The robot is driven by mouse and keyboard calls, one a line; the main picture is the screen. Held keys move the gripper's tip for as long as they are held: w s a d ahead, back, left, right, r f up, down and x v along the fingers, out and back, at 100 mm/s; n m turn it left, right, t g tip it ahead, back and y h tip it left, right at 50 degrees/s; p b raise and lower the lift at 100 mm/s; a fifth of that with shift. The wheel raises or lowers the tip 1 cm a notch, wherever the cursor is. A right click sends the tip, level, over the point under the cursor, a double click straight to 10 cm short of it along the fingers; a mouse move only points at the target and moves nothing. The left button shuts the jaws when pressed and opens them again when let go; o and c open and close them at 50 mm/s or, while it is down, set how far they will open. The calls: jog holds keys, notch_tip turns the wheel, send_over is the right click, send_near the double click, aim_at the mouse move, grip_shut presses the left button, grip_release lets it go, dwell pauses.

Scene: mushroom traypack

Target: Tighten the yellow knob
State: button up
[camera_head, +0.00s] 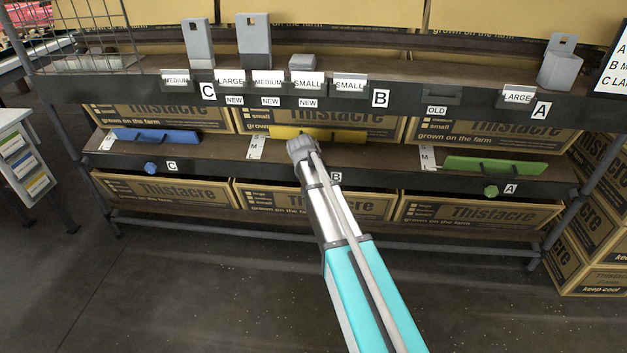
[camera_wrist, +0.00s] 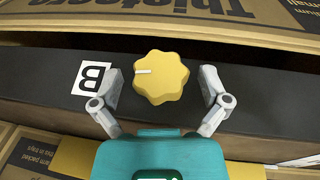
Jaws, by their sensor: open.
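The yellow knob (camera_wrist: 161,78) is a lobed dial with a white pointer line on its left part, mounted on the dark shelf edge (camera_wrist: 262,88) in the wrist view. My gripper (camera_wrist: 163,92) is open, with one finger on each side of the knob. Small gaps show between the fingers and the knob. A white label B (camera_wrist: 91,78) is beside the knob, next to the left finger. In the head view my gripper (camera_head: 301,150) is at the middle of the shelf edge and hides the knob. The yellow bar (camera_head: 345,136) lies on the shelf behind it.
A blue knob (camera_head: 151,167) with a blue bar (camera_head: 155,135) is at left. A green knob (camera_head: 491,191) with a green bar (camera_head: 500,166) is at right. A cardboard box (camera_head: 362,202) sits below the middle shelf edge. The floor in front is clear.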

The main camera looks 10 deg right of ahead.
jog(key=c, duration=1.1)
jog(key=shift+c, duration=0.2)
jog(key=shift+d+y, duration=0.1)
jog(key=shift+y, duration=0.2)
jog(key=shift+s+d+m+t+y, duration=0.1)
jog(key=shift+m+t+y, duration=0.25)
jog(key=shift+y, duration=0.65)
jog(key=y+b, duration=0.1)
jog(key=t+y, duration=0.1)
jog(key=m+y+b, duration=0.1)
jog(key=y, duration=0.1)
jog(key=shift+d+f+t+b, duration=0.1)
jog(key=shift+f+t+b, duration=0.15)
jog(key=shift+t+b, duration=0.1)
jog(key=t+y+b, duration=0.1)
jog(key=y+b, duration=0.2)
jog(key=shift+f+m+b, duration=0.15)
jog(key=shift+m+b, duration=0.2)
jog(key=shift+b, duration=0.05)
jog(key=shift+t+y+b, duration=0.6)
jog(key=shift+y+b, duration=0.3)
jog(key=shift+y, duration=0.1)
jog(key=shift+r+m+y+b, duration=0.2)
jog(key=shift+m+y+b, duration=0.1)
jog(key=shift+r, duration=0.1)
